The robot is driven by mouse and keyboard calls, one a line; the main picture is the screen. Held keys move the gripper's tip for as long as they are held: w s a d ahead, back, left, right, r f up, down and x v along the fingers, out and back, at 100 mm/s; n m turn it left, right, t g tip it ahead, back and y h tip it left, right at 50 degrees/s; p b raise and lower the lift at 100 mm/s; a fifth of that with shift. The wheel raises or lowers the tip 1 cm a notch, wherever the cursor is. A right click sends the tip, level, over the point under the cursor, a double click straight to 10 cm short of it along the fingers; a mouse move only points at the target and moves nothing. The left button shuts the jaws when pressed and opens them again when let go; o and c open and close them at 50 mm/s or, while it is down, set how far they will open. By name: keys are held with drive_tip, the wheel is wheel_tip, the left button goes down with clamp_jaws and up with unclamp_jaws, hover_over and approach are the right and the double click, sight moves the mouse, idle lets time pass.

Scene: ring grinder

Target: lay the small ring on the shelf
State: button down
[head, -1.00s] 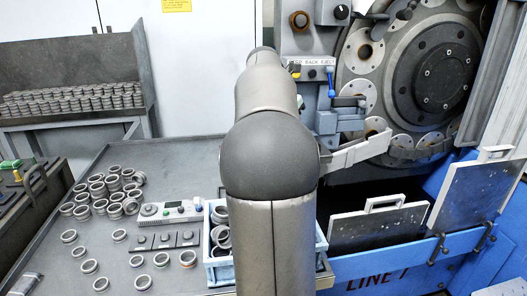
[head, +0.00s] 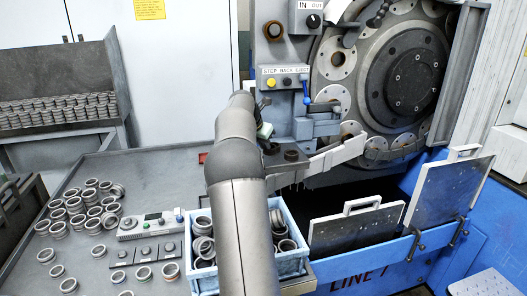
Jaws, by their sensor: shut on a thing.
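My arm rises through the middle of the head view and its far end bends over beside the grinding machine. My gripper's fingers cannot be made out behind the arm, and neither can anything they hold. The shelf (head: 62,72) is at the upper left, grey with a high back, and bears close rows of rings (head: 60,112). Loose metal rings (head: 92,205) lie on the left of the grey table (head: 150,175). Which one is the small ring cannot be told.
A blue crate (head: 291,264) with rings stands right behind my arm. A control box (head: 146,226) sits left of it. The grinder (head: 392,85) with its round plate and a pale chute (head: 335,153) fills the right. Two metal panels (head: 357,230) stand at the blue base. The table's middle is clear.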

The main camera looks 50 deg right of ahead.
drive_tip(key=shift+f, duration=1.4)
drive_tip(key=shift+f, duration=0.1)
drive_tip(key=c, duration=1.5)
unclamp_jaws()
